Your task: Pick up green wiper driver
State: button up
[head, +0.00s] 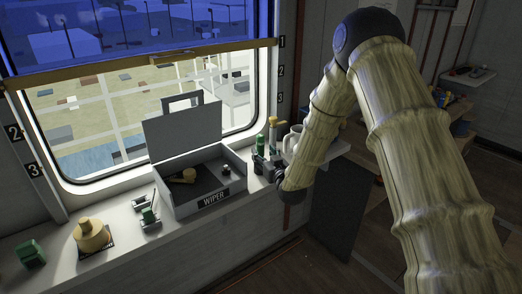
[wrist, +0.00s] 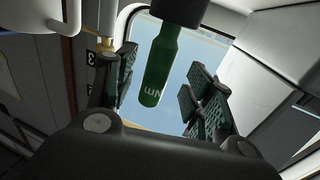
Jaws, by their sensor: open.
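A green upright handle with a dark part, which looks like the green wiper driver (head: 260,143), stands on the window sill to the right of the box marked WIPER. In the wrist view the green driver (wrist: 160,65) shows pale lettering and joins a dark part at the top of the picture. My gripper (wrist: 163,72) is open, with one finger on each side of the driver and visible gaps between. In the head view my gripper (head: 267,167) is low at the sill, just in front of the driver, and partly hides its lower part.
The open grey WIPER box (head: 214,200) stands close left of my gripper. A yellow-topped item (head: 273,128) and a white mug (head: 290,140) stand close right. A tan domed item (head: 92,235) and small green items (head: 147,215) sit farther left. The window is behind.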

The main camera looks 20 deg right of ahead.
aim_at(262, 150)
jog(key=shift+w+a+r+p, duration=0.1)
jog(key=shift+w+p, duration=0.55)
jog(key=shift+w, duration=1.5)
grip_shut()
